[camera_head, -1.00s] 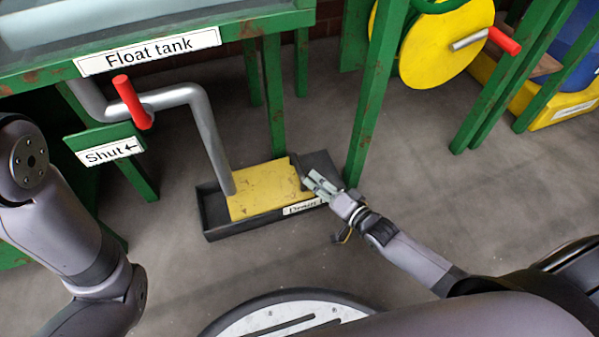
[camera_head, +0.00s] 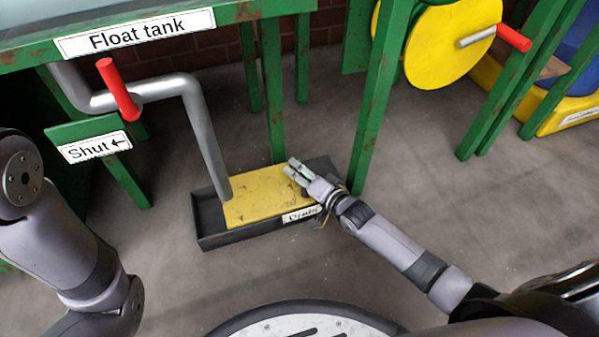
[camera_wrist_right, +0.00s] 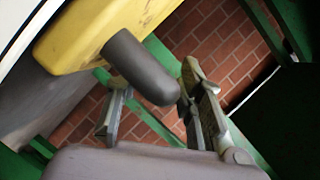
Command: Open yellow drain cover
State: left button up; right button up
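The yellow drain cover (camera_head: 255,194) lies flat in a dark tray below the pipe, with a partly covered label (camera_head: 301,214) on its front edge. In the right wrist view the cover (camera_wrist_right: 100,30) shows close up, with a dark rounded handle (camera_wrist_right: 140,66) sticking out. My right gripper (camera_head: 294,168) is over the cover's right end, hiding most of the handle in the head view. In the wrist view its fingers (camera_wrist_right: 152,98) are apart, one on each side of the handle's end. I cannot tell whether they touch it. My left gripper is out of view; only its arm shows.
The dark tray (camera_head: 215,241) stands beside green posts (camera_head: 372,110). A grey pipe (camera_head: 205,135) with a red lever (camera_head: 118,90) comes down at the cover's left. A yellow wheel (camera_head: 435,40) is at the upper right. The floor in front is clear.

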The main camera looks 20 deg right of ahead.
grip_shut()
dwell(0.6)
